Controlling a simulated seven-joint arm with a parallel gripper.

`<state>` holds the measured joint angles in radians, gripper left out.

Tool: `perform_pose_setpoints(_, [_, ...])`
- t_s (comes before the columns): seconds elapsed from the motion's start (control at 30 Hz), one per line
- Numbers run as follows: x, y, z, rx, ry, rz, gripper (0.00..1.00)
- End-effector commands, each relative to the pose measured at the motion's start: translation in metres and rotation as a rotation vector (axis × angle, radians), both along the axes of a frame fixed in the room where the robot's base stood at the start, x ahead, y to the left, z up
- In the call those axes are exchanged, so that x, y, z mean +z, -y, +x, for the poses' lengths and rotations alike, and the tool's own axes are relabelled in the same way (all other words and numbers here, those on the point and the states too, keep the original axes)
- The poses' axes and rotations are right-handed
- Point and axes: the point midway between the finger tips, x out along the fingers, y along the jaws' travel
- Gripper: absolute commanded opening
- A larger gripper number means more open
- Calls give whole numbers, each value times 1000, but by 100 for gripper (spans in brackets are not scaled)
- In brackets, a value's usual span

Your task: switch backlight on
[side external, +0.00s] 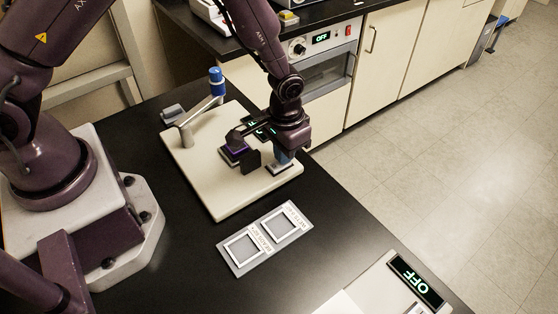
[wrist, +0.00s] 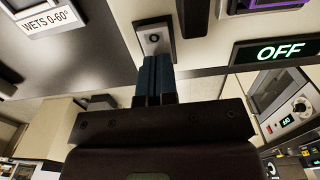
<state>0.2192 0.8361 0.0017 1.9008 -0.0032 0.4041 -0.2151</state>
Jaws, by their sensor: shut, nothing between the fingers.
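The cream stylus profiler (side external: 225,199) stands on the black bench, with my gripper over its right corner. In the wrist view, a light switch plate with a dark round mark (wrist: 153,38) lies just beyond the blue fingertips of my gripper (wrist: 158,62). The fingers are shut together and empty, and cover part of the plate; I cannot tell whether they touch it. In the side view, the gripper (side external: 282,164) points down at this plate. A dark display beside the switch reads OFF in the wrist view (wrist: 283,51). My gripper mostly hides that display in the side view.
A pivoting arm with a blue knob (side external: 216,78) rises at the profiler's back. A purple-edged block (side external: 235,152) sits left of my gripper. A two-slot labelled tray (side external: 240,268) lies in front. Another OFF display (side external: 415,280) stands at lower right. Bare bench lies between.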

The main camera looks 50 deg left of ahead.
Motion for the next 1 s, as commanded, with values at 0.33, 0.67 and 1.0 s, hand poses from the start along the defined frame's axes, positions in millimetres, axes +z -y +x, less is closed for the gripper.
perform_pose_setpoints(0.33, [26, 0, 0, 0, 2, 0, 0])
perform_pose_setpoints(0.67, [52, 0, 0, 0, 0, 0, 0])
perform_pose_setpoints(1.0, [70, 0, 0, 0, 0, 0, 0])
